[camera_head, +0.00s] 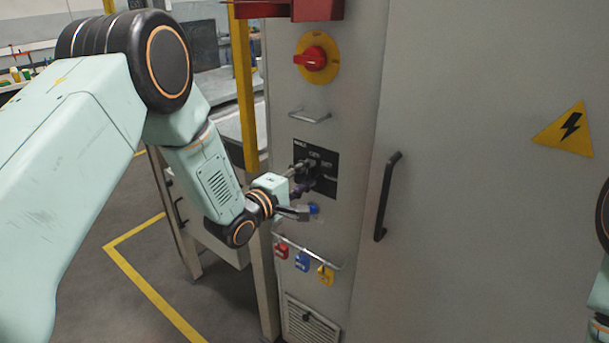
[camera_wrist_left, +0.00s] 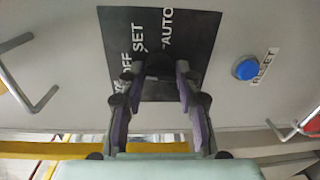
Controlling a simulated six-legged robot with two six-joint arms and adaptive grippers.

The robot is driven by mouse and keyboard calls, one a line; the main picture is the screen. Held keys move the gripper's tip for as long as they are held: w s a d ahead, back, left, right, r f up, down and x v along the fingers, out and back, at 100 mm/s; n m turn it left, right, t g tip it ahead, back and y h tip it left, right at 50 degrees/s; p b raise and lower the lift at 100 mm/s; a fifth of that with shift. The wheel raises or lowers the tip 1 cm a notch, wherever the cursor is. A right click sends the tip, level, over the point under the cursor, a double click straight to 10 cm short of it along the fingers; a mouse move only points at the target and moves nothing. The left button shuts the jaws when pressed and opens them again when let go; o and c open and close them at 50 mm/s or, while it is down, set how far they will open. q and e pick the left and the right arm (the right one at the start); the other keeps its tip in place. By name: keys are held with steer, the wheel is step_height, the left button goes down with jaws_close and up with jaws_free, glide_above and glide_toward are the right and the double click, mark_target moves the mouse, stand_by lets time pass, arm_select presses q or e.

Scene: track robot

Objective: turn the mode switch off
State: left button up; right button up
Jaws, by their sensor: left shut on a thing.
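The mode switch is a dark knob (camera_wrist_left: 158,66) on a black plate (camera_head: 328,186) on the grey cabinet's narrow face. In the left wrist view the plate (camera_wrist_left: 205,28) carries the words OFF, SET and AUTO. My left gripper (camera_head: 308,175) reaches the plate from the left. In the left wrist view its two purple-padded fingers (camera_wrist_left: 157,84) are closed on the knob, one on each side. The fingers hide part of the knob, and I cannot tell which word it points to. My right gripper is out of view.
A blue RESET button (camera_wrist_left: 246,69) is beside the plate. A red rotary switch (camera_head: 311,59) and a small handle (camera_head: 310,117) are above. Below, coloured padlocks (camera_head: 302,262) hang on a rail. A black door handle (camera_head: 387,196) is to the right, a yellow post (camera_head: 246,90) to the left.

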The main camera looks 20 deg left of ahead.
arm_select(q)
steer(key=shift+w+r+n, duration=0.1)
steer(key=shift+r+n, duration=0.1)
steer(key=shift+n, duration=0.3)
stand_by(0.3)
steer(key=o, duration=1.1)
steer(key=shift+c, duration=0.2)
steer(key=shift+f, duration=0.1)
steer(key=v, duration=1.2)
